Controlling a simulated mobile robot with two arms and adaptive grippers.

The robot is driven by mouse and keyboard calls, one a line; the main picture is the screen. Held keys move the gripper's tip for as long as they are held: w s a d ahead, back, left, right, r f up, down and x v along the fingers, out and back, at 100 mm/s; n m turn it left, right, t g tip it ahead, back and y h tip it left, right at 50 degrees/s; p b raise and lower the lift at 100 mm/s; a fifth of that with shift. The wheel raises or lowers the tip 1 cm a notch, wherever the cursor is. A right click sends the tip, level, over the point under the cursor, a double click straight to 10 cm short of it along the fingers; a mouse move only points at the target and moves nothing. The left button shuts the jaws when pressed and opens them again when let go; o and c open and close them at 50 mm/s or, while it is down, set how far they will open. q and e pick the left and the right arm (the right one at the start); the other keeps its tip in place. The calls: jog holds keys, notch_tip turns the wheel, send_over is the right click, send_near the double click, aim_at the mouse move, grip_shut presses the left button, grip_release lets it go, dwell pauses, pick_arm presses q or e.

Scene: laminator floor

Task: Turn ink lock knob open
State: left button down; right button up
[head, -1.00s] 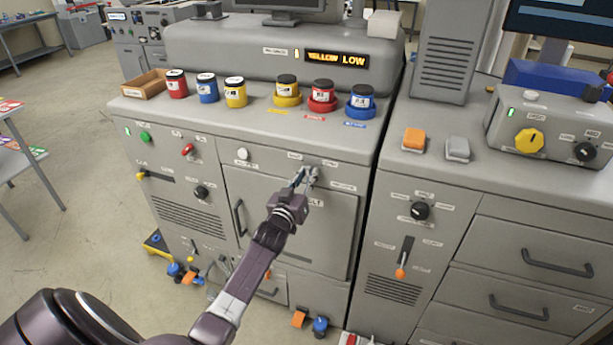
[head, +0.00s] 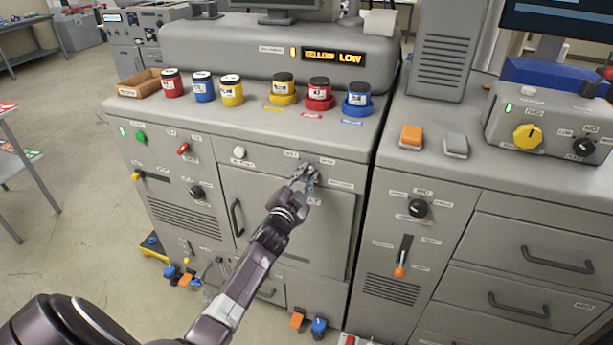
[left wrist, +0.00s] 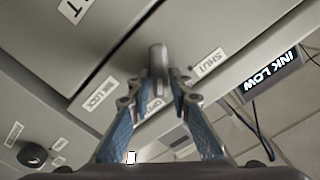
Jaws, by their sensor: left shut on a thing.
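The ink lock knob (left wrist: 157,56) is a small grey grip on the panel above the big door of the grey machine. In the left wrist view it sits between my left fingertips (left wrist: 158,88), which are closed on it. An "INK LOCK" label (left wrist: 99,95) is left of it, a "SHUT" label (left wrist: 211,62) to its right, and a partly hidden label shows between the fingers. In the head view my left gripper (head: 304,177) is at the panel and largely covers the knob. My right gripper is not in view.
Ink jars in red, blue and yellow stand on the machine top, with a cardboard tray (head: 140,84) at left. The door (head: 285,220) with a dark handle (head: 236,217) lies below the knob. Another grey cabinet (head: 480,230) stands at right.

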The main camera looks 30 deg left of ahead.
pick_arm(q)
jog(key=shift+m, duration=0.7)
jog(key=c, duration=1.8)
grip_release()
jog(key=shift+o, duration=0.2)
jog(key=v, duration=1.2)
jog(key=shift+f, duration=0.1)
